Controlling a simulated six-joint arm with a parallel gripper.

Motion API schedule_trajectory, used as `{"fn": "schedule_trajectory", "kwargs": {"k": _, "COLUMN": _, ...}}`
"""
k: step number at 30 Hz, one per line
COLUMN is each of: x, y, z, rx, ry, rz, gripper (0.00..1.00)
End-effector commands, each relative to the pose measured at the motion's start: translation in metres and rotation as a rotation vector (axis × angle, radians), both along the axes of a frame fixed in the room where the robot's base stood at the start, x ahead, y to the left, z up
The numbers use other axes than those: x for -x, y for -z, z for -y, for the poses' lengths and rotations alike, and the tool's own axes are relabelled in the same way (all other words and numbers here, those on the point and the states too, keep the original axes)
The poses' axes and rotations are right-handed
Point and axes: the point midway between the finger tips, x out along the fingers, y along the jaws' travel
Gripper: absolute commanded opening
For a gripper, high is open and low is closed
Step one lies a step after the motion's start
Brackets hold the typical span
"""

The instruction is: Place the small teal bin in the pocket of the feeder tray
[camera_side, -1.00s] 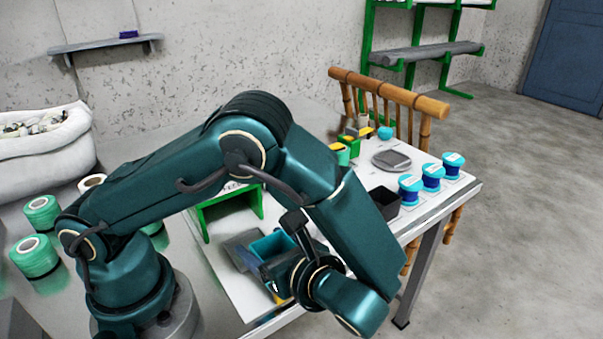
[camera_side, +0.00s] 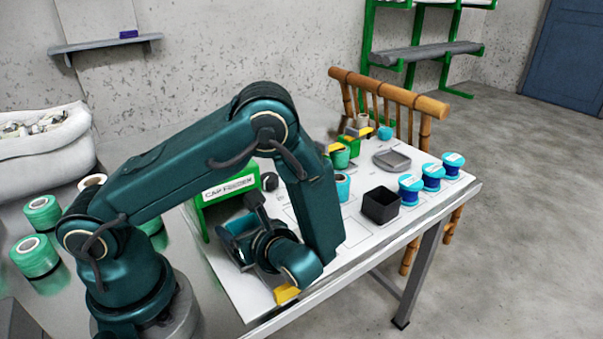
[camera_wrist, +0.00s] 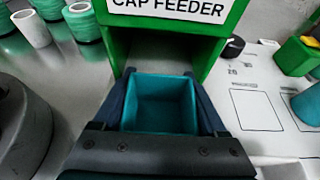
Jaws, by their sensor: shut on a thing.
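My gripper (camera_wrist: 162,108) is shut on the small teal bin (camera_wrist: 162,98), with one dark finger along each side. The bin is upright, open at the top and looks empty inside. In the side view the bin (camera_side: 238,226) is partly hidden by my gripper. It is right in front of the green cap feeder (camera_side: 243,186), whose opening is directly ahead in the wrist view (camera_wrist: 216,62). The feeder tray and its pocket are hidden behind the bin and gripper, so I cannot tell whether the bin touches the tray.
A black bin (camera_side: 381,205), blue spools (camera_side: 432,177) and a grey dish (camera_side: 391,161) stand toward the right of the table. A yellow piece (camera_side: 287,294) lies near the front edge. Green spools (camera_side: 36,255) stand at the left. The white board (camera_side: 350,236) has clear room.

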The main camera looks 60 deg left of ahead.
Motion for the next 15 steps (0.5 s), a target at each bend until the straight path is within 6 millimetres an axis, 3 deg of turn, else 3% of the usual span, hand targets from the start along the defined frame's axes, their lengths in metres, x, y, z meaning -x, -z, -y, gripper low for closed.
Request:
{"fn": "schedule_trajectory", "kwargs": {"k": 10, "x": -0.0002, "y": 0.0028, "z": 0.0003, "rx": 0.0, "ry": 0.0, "rz": 0.0, "gripper": 0.2}}
{"fn": "schedule_trajectory", "kwargs": {"k": 11, "x": -0.0002, "y": 0.0032, "z": 0.0003, "rx": 0.0, "ry": 0.0, "rz": 0.0, "gripper": 0.78}}
{"fn": "schedule_trajectory", "kwargs": {"k": 12, "x": -0.0003, "y": 0.0029, "z": 0.0003, "rx": 0.0, "ry": 0.0, "rz": 0.0, "gripper": 0.94}}
{"fn": "schedule_trajectory", "kwargs": {"k": 13, "x": -0.0003, "y": 0.0029, "z": 0.0003, "rx": 0.0, "ry": 0.0, "rz": 0.0, "gripper": 1.0}}
{"fn": "schedule_trajectory", "kwargs": {"k": 15, "x": -0.0003, "y": 0.0028, "z": 0.0003, "rx": 0.0, "ry": 0.0, "rz": 0.0, "gripper": 1.0}}
